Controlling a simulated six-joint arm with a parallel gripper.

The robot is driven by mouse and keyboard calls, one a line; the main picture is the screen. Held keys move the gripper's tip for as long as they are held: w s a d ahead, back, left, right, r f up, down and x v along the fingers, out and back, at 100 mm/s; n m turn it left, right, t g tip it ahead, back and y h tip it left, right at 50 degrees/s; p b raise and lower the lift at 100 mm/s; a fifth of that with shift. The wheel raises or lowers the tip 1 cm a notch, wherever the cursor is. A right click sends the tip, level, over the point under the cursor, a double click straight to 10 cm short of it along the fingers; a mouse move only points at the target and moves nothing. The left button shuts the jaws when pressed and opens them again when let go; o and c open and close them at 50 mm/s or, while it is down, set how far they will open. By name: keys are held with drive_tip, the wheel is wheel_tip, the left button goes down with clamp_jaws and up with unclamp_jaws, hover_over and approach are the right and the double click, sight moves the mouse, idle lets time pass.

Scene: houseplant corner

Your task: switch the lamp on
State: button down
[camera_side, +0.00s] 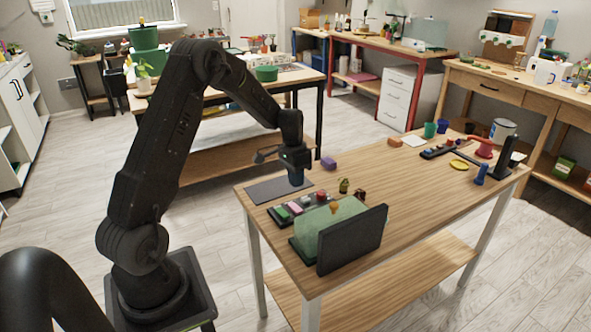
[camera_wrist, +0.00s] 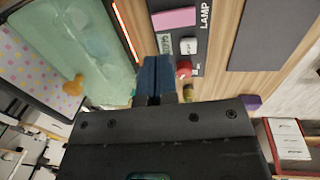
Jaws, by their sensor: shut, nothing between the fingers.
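A dark control panel (camera_side: 312,199) lies on the wooden table, with green, pink, pale and red controls in a row. In the wrist view the panel (camera_wrist: 199,45) shows the word LAMP beside a pink block (camera_wrist: 173,18) and a white button (camera_wrist: 188,46). A red knob (camera_wrist: 183,68) is close to the fingers. My gripper (camera_side: 296,183) is above the table by the panel, pointing down. In the wrist view its blue fingers (camera_wrist: 157,68) are together and empty, covering part of the panel. I cannot tell whether they touch it.
A greenish clear case (camera_side: 328,230) and an upright dark board (camera_side: 352,241) stand in front of the panel. A dark mat (camera_side: 278,190) lies behind it. A purple block (camera_side: 328,162) and small figures are nearby. The table's middle is clear.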

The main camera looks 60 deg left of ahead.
sight(299, 210)
drive_tip(key=f, duration=0.5)
drive_tip(key=d+f, duration=0.1)
drive_tip(key=f, duration=0.2)
